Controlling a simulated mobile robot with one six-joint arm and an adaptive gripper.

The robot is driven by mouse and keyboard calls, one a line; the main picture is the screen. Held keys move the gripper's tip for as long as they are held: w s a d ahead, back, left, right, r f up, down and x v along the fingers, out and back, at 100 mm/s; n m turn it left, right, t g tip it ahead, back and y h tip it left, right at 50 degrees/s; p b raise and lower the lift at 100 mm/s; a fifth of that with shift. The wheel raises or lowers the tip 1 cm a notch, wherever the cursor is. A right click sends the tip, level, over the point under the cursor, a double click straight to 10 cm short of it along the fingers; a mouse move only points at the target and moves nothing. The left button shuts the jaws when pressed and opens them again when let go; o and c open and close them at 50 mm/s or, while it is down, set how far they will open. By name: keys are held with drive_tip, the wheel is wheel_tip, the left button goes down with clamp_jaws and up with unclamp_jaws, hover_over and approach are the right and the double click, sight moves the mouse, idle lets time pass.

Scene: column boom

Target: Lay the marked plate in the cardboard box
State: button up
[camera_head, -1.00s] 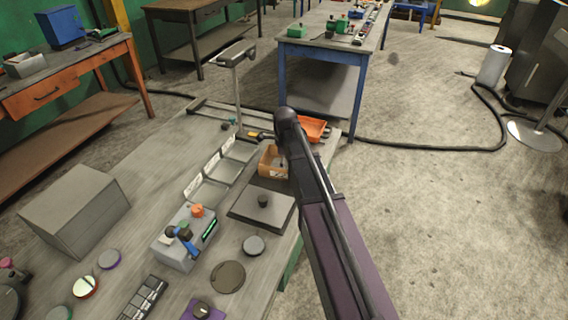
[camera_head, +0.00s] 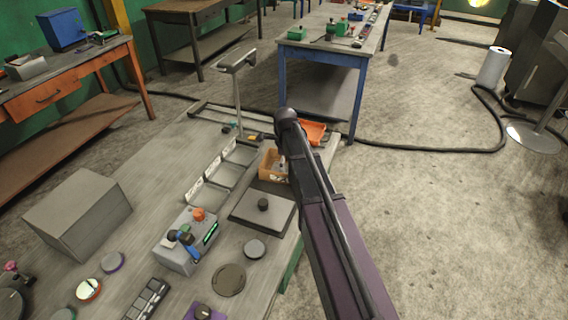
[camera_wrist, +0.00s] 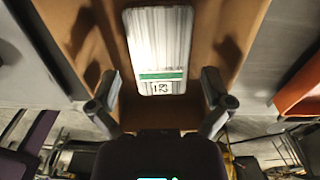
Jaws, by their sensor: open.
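The cardboard box (camera_head: 266,168) stands on the workbench, partly covered by my arm in the head view. In the wrist view its brown walls and floor (camera_wrist: 118,20) fill the middle. The marked plate (camera_wrist: 158,28), pale and ribbed with a green stripe and a black-on-white label, lies flat inside the box. My gripper (camera_wrist: 160,78) is open over the box, with one finger on each side of the plate's near end. Gaps show between the fingers and the plate. In the head view the arm hides the plate and most of the gripper.
An orange tray (camera_head: 314,131) sits just beyond the box; its edge also shows in the wrist view (camera_wrist: 300,92). A post (camera_head: 238,95) rises behind.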

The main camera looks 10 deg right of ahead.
wheel_tip(320, 180, up, 10)
drive_tip(key=p, duration=1)
drive_tip(key=shift+r, duration=0.25)
idle(0.5)
drive_tip(key=s+n, duration=2.1)
drive_tip(key=n, duration=0.2)
drive_tip(key=shift+s+a+n, duration=0.15)
drive_tip(key=shift+s+n, duration=0.05)
drive_tip(key=shift+n, duration=0.1)
